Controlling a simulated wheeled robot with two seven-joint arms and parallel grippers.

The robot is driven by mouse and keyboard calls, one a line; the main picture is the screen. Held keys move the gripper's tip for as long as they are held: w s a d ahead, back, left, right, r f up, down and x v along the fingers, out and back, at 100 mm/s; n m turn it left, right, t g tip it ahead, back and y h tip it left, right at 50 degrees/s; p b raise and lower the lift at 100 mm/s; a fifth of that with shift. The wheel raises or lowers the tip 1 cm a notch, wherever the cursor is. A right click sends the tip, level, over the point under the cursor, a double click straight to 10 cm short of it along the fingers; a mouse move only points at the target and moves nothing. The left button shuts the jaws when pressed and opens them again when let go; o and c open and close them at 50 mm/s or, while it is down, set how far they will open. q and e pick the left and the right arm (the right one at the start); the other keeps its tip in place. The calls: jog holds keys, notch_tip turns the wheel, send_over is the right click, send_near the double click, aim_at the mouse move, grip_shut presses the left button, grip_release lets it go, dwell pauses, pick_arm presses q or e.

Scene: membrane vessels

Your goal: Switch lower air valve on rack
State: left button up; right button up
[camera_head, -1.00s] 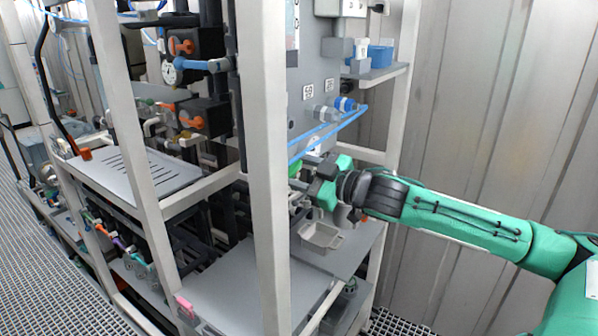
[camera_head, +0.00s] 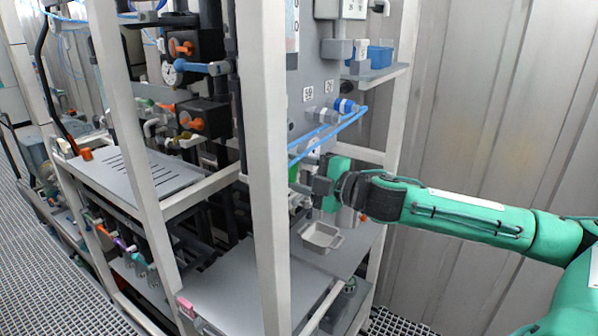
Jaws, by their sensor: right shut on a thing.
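My right gripper (camera_head: 305,190) reaches in from the right, between the white posts of the rack (camera_head: 265,150). Its green and grey body hides most of its fingers. It is shut at a small fitting low on the grey panel, behind the front post, which I take to be the lower air valve. The handle itself is mostly hidden, so its position cannot be told. Above it, blue and grey air fittings (camera_head: 343,105) with blue tubes stick out of the grey panel (camera_head: 312,75). My left gripper does not show.
A small grey tray (camera_head: 320,237) sits on the shelf below my right gripper. A blue bin (camera_head: 380,55) stands on a small upper right shelf. Orange-handled valves (camera_head: 182,47) and a gauge are at left. A corrugated wall (camera_head: 490,110) stands behind my arm.

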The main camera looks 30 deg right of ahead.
jog(key=shift+n, duration=0.5)
jog(key=o, duration=1)
